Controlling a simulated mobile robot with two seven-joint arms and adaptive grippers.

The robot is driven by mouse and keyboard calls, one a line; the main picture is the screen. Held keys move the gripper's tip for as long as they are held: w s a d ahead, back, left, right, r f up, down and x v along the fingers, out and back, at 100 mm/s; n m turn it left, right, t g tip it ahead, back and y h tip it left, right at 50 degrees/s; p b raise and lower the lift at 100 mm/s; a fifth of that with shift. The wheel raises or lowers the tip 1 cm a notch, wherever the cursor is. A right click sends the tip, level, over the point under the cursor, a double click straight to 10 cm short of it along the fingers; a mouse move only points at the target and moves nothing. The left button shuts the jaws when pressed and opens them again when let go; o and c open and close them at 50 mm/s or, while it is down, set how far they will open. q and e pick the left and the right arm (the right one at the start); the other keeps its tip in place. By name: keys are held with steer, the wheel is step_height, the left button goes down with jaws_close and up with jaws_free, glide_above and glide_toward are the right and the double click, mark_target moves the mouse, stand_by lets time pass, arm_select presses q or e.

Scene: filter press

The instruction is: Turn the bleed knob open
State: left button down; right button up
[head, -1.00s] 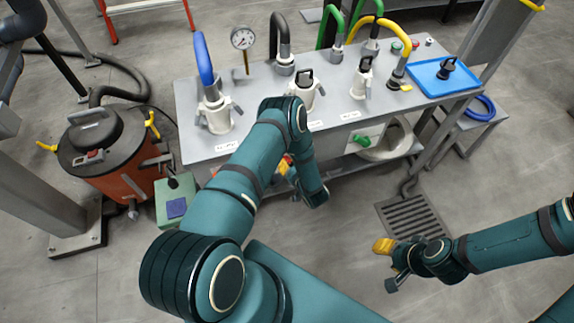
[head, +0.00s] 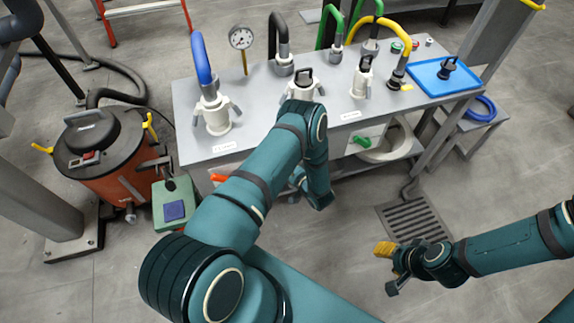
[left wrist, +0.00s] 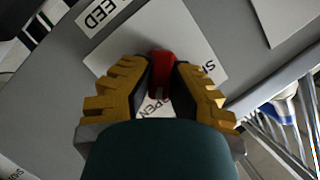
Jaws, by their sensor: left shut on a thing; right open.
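In the left wrist view the red bleed knob (left wrist: 161,72) stands on a white plate (left wrist: 190,35) with partly covered lettering. A label ending in "EED" (left wrist: 100,14) is above it. My left gripper (left wrist: 162,85) is shut on the knob, with a yellow-padded finger on each side. The fingers hide part of the knob and lettering. In the head view my left arm hides this gripper and the knob. My right gripper (head: 386,266) is open and empty above the floor at the lower right, away from the bench.
The grey bench (head: 255,100) carries hose couplings and a gauge (head: 241,38). A blue tray (head: 425,78) is at its right end. A green handle (head: 362,141) and an orange-red handle (head: 218,178) show along its front. An orange drum (head: 115,185) stands left. Floor around the drain grate (head: 415,220) is clear.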

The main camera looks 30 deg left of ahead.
arm_select(q)
steer(key=c, duration=0.9)
jaws_free()
steer(key=shift+w+a+r, duration=0.2)
steer(key=shift+a, duration=0.1)
steer(key=shift+f, duration=0.15)
steer(key=shift+s+d, duration=0.1)
steer(key=v, duration=1.2)
